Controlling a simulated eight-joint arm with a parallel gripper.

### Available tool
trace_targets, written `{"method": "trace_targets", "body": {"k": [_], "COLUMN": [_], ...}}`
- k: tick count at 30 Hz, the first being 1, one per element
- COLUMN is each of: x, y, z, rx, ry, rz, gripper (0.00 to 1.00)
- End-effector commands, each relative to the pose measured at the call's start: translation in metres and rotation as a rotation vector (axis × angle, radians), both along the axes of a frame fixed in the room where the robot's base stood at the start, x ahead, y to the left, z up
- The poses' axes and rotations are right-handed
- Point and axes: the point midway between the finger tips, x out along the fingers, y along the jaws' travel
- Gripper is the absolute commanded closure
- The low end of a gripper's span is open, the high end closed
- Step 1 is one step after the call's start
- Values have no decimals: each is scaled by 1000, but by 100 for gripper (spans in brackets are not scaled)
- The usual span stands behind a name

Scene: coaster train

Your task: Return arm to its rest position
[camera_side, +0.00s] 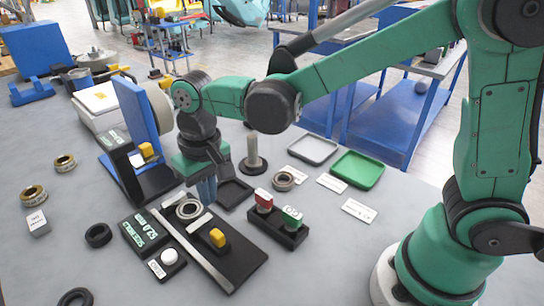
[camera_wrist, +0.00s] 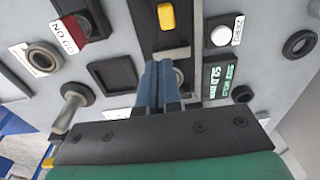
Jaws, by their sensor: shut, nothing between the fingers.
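My gripper (camera_side: 207,190) is at the end of the green arm, pointing down over the work table, just behind the black slide gauge with a yellow knob (camera_side: 217,238). In the wrist view the two blue fingers of my gripper (camera_wrist: 158,75) are together with nothing between them. A metal ring (camera_side: 189,209) sits on the gauge near the fingertips; in the wrist view the fingers partly hide it. Whether the fingertips touch anything below cannot be told.
A blue upright stand (camera_side: 137,120) is close left of my gripper. A peg post (camera_side: 252,155), a block with red and green parts (camera_side: 278,222), a green tray (camera_side: 357,169) and a grey tray (camera_side: 313,149) lie to the right. The front right table is clear.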

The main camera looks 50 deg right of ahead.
Motion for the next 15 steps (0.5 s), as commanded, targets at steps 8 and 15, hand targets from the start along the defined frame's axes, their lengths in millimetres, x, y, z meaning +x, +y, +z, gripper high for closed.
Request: {"method": "trace_targets", "body": {"k": [8, 15], "x": [-25, -52], "y": [-68, -110], "z": [41, 49], "rx": [41, 10], "ry": [-258, -475], "rz": [-9, -10], "gripper": [100, 100]}}
